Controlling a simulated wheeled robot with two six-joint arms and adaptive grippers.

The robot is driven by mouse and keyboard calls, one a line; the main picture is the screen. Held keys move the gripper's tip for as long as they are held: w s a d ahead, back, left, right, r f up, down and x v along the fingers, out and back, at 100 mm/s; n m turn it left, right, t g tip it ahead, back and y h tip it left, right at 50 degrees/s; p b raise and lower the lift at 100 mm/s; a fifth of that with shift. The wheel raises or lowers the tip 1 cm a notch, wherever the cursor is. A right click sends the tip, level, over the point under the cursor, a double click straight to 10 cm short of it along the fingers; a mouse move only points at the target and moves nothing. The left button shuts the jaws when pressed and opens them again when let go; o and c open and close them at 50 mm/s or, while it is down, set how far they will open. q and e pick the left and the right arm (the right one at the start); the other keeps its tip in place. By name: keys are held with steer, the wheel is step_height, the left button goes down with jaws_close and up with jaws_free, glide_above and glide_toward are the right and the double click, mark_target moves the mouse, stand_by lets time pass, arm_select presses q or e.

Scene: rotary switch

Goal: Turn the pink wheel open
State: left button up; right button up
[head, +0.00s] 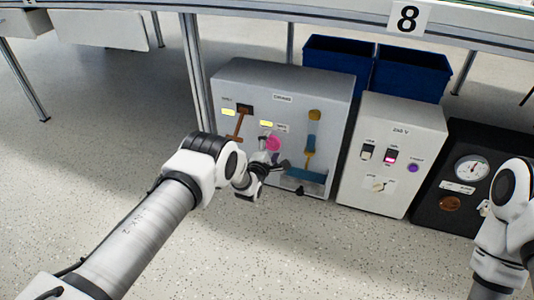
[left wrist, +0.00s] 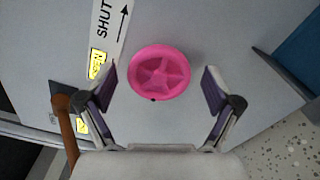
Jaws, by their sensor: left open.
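The pink wheel (head: 273,143) is mounted on the front of a grey box (head: 335,95) in the head view. In the left wrist view the pink wheel (left wrist: 160,72) faces me, with a small dark mark at its lower edge. My left gripper (head: 276,168) is just in front of and below the wheel in the head view. In the left wrist view my left gripper (left wrist: 163,90) is open, with one finger on each side of the wheel and visible gaps to it. A label with "SHUT" and an arrow (left wrist: 112,30) is left of the wheel. My right gripper is not in view.
A white switch box (head: 395,150) and a black gauge box (head: 462,180) stand further right. Blue bins (head: 410,72) are behind.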

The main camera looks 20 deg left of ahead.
arm_select(q)
steer(key=s, duration=1.1)
steer(key=shift+s+a, duration=0.15)
steer(key=shift+a, duration=0.1)
